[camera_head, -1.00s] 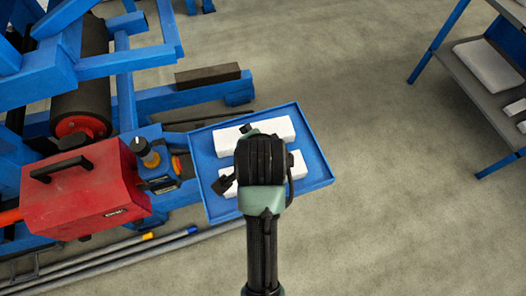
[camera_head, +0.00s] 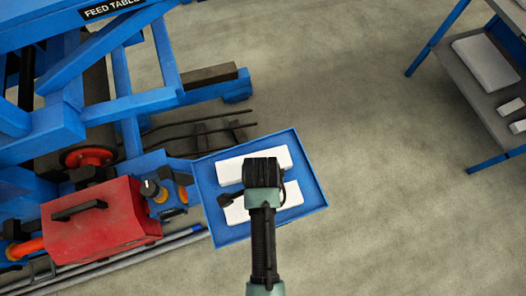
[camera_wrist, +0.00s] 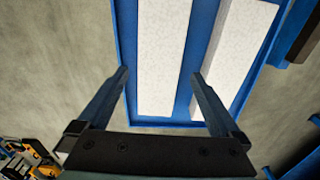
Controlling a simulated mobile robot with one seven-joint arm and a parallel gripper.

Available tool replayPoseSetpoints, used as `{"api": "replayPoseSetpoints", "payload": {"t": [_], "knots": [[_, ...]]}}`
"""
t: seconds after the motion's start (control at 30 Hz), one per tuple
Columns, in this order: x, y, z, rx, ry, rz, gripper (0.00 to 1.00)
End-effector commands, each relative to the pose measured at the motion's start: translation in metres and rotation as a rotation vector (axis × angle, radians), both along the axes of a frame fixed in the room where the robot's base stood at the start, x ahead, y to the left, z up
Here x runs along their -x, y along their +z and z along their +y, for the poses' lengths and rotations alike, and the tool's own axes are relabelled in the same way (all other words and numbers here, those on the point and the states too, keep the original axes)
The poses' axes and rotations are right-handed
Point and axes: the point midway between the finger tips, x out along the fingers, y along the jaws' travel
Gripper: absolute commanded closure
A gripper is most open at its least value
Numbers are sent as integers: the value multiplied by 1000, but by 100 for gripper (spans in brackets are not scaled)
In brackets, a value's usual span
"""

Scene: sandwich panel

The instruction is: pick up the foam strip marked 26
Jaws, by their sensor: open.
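Two white foam strips lie side by side in a blue tray (camera_head: 313,190). One is the upper strip (camera_head: 231,172) in the head view, the other the lower strip (camera_head: 292,194); my arm covers part of both. I can read no number on either. In the wrist view the left strip (camera_wrist: 161,50) shows between the fingers of my open, empty gripper (camera_wrist: 160,72), and the right strip (camera_wrist: 238,48) lies to the right. The fingertips appear above the tray (camera_wrist: 126,30), not touching a strip as far as I can tell.
A red toolbox (camera_head: 100,222) stands left of the tray, with a blue machine frame (camera_head: 60,130) behind it. Pipes (camera_head: 150,255) run along the floor at lower left. A shelf unit (camera_head: 480,95) with white pieces stands at upper right. The floor on the right is clear.

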Motion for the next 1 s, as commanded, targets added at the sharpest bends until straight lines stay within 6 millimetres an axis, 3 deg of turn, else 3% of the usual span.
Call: {"api": "replayPoseSetpoints", "payload": {"t": [0.33,0.63,0.97,1.0], "knots": [[1,-27,1,0,2,0,0],[2,-64,3,0,1,-1,0],[2,-70,2,0,1,-3,0],[2,-70,2,0,1,-3,5]]}}
